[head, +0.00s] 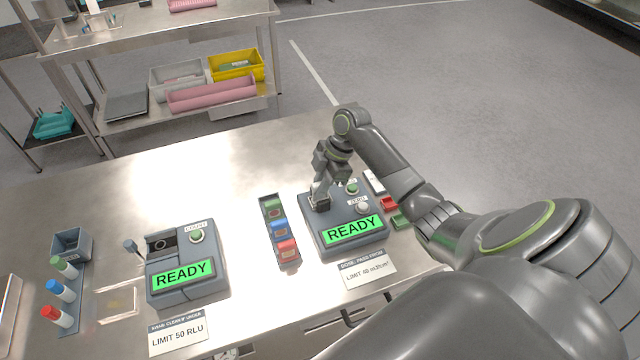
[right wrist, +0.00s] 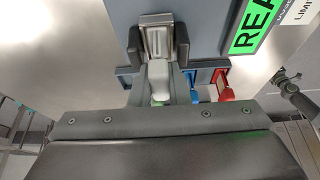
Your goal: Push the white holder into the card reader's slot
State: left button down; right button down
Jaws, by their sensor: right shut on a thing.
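The card reader (head: 345,228) is a blue-grey box with a green READY screen at the right of the bench. Its body also shows at the top of the right wrist view (right wrist: 205,25). My right gripper (head: 320,203) points down at the reader's back left part. In the right wrist view its dark fingers (right wrist: 158,45) are shut on a pale, ribbed piece, which I take as the white holder (right wrist: 157,38). The gripper hides most of the holder and the slot, so I cannot tell how deep the holder sits. My left gripper is not in view.
A rack (head: 280,232) with green, blue and red pieces stands left of the reader. Small white, red and green pieces (head: 389,203) lie close on its right. A second READY device (head: 185,270) stands further left. The bench (head: 150,190) behind is clear.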

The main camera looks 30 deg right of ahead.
jog(key=c, duration=1.3)
grip_release()
jog(key=shift+d+r, duration=0.2)
jog(key=shift+r, duration=0.3)
jog(key=b+v, duration=0.4)
jog(key=v, duration=1.2)
jog(key=shift+r, duration=0.15)
jog(key=shift+d, duration=0.15)
